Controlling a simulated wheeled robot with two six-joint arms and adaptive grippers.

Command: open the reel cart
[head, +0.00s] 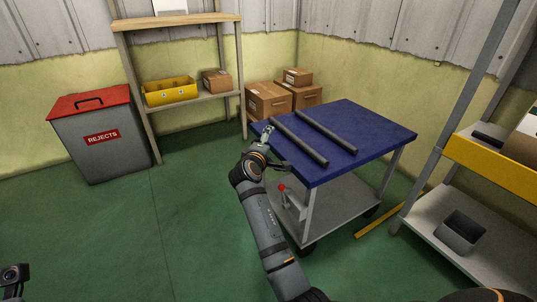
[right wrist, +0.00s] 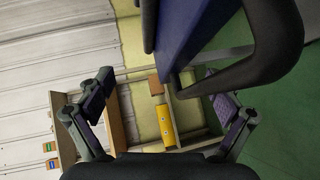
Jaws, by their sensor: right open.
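The cart (head: 360,125) has a blue top, a grey lower shelf and grey legs, and stands right of centre in the head view. Two dark rods lie on its top. A red knob (head: 281,187) on a pale lever sits low at its near left side. My right gripper (head: 268,131) is at the left edge of the cart top. In the right wrist view its fingers (right wrist: 162,85) are spread with nothing between them. A dark curved bar (right wrist: 277,50), apparently the cart's handle, passes close by the right finger.
A grey rejects bin (head: 100,150) with a red lid stands at left, beside a wooden shelf (head: 185,95) with a yellow bin. Cardboard boxes (head: 270,102) are behind the cart. A metal rack (head: 480,245) stands at right. The green floor at left is clear.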

